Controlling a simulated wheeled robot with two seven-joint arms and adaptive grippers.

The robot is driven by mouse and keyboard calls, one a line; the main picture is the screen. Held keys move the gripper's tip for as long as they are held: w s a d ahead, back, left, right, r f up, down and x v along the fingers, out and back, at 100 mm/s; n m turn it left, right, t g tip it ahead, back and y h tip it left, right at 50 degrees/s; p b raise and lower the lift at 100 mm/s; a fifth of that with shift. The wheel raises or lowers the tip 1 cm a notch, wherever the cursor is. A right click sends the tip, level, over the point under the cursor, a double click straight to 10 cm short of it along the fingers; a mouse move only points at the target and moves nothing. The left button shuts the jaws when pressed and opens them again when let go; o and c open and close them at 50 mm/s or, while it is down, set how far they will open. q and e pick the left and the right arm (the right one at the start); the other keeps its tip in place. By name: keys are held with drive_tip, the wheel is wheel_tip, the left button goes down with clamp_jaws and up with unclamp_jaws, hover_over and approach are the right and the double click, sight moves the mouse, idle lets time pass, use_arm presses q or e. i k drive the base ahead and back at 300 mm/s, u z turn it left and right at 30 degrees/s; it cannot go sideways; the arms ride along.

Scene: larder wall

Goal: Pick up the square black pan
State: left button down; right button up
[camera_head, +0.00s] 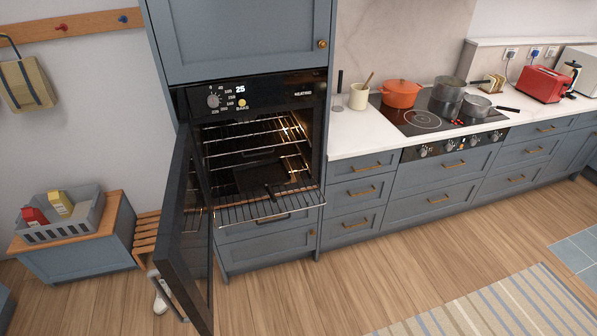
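The square black pan (258,176) sits inside the open, lit oven, on a wire rack. Its dark handle seems to point toward the front of the oven. The oven door (187,235) is swung open to the left. A lower wire rack (268,207) is pulled out in front of the oven, below the pan. Neither of my grippers shows in the head view.
A counter (365,139) to the right holds an orange pot (401,93), grey pots (448,89) on the hob and a red toaster (541,84). A grey crate (66,233) stands on a bench at left. The wooden floor (320,290) before the oven is clear.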

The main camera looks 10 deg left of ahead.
sight(267, 174)
drive_tip(key=z, duration=0.15)
drive_tip(key=i, duration=0.8)
drive_tip(key=u, duration=0.65)
drive_tip(key=i, duration=0.55)
drive_tip(key=u, duration=0.55)
